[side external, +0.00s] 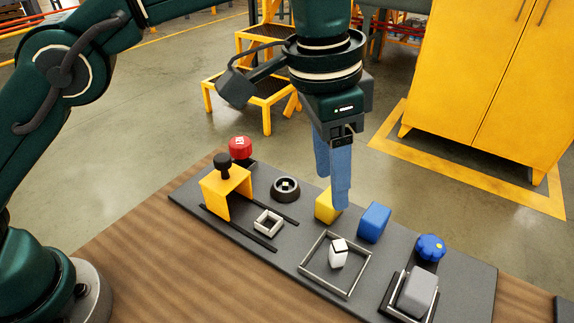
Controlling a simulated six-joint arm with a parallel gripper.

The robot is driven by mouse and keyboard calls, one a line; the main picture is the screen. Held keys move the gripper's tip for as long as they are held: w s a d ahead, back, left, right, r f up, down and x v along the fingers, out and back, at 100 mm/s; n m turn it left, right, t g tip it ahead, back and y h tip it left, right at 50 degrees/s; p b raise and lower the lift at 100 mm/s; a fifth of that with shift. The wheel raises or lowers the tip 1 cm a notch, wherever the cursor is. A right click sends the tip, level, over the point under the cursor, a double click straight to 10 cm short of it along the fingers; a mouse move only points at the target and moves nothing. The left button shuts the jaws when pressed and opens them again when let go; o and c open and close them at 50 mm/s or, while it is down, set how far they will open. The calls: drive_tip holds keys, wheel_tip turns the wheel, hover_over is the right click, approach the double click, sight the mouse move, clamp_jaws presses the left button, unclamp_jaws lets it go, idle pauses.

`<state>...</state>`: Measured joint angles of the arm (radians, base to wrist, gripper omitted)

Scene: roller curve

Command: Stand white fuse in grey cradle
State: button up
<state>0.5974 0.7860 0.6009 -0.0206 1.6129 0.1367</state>
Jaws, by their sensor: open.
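A small white block, which looks like the white fuse (338,255), sits inside a thin-walled square grey frame (310,266) on the dark board. It has a dark line near its top; I cannot tell whether it stands upright or leans. The frame may be the grey cradle, but I cannot tell for sure. My gripper (333,190) points down with blue fingers, behind the frame and close to the yellow block (326,206). It is open, with nothing visible in it; one finger partly overlaps the yellow block in the view, and contact is unclear.
A blue block (374,222), blue knob (430,246) and grey block (419,291) in a dark holder are to the right. A yellow bracket (216,198), red button (240,148), dark ring (286,194) and small white frame (260,229) are to the left.

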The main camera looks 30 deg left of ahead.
drive_tip(key=s+a+r+n+t, duration=0.1)
drive_tip(key=s+a+r+n, duration=0.15)
drive_tip(key=a, duration=0.45)
drive_tip(key=s+a+r+n+t, duration=0.1)
drive_tip(key=s+a+r+n, duration=0.15)
drive_tip(key=a, duration=0.45)
drive_tip(key=s+a+f+n+t+y, duration=0.1)
drive_tip(key=s+a+f+n+t, duration=0.1)
drive_tip(key=s+a+f, duration=0.4)
drive_tip(key=s+a+n, duration=0.1)
drive_tip(key=s, duration=0.2)
drive_tip(key=shift+a, duration=0.4)
